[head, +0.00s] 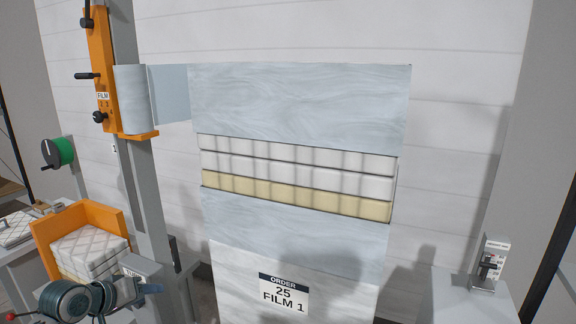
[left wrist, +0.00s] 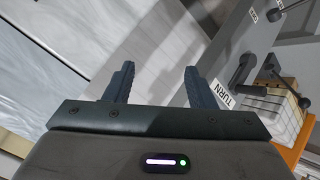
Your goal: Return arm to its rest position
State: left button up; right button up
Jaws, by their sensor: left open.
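My left arm comes in at the lower left of the head view, and its dark gripper (head: 150,288) is close beside the orange bin and the grey post. In the left wrist view the two fingers of my left gripper (left wrist: 160,84) stand apart with nothing between them. A grey part labelled TURN (left wrist: 224,96) with black handles is to the right of the fingers. My right gripper is not in either view.
The orange bin (head: 42,238) holds quilted white packs (head: 88,252). An orange FILM holder (head: 102,60) is on the grey post (head: 150,200). A film-wrapped stack (head: 300,98) with an ORDER 25 FILM 1 label (head: 284,294) fills the middle. A pale stand (head: 466,300) is at right.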

pick_arm(q)
jog(key=s+d+f+m+g+y, duration=0.1)
jog(key=s+d+f+m+g, duration=0.15)
jog(key=s+f, duration=0.5)
jog(key=s+d+f+m+g+y, duration=0.1)
jog(key=s+d+f, duration=0.3)
jog(key=s+f, duration=0.4)
jog(key=s+d+f+m+g+y, duration=0.1)
jog(key=s+f+g+y, duration=0.15)
jog(key=s, duration=1.85)
notch_tip(320, 180, down, 32)
jog(key=a+r+g, duration=0.1)
jog(key=a, duration=0.2)
jog(key=s+f+g, duration=0.1)
jog(key=s+f, duration=1.7)
jog(key=shift+s+a+y, duration=0.25)
jog(key=shift+a+y, duration=0.1)
jog(key=shift+a, duration=0.05)
jog(key=shift+n, duration=0.25)
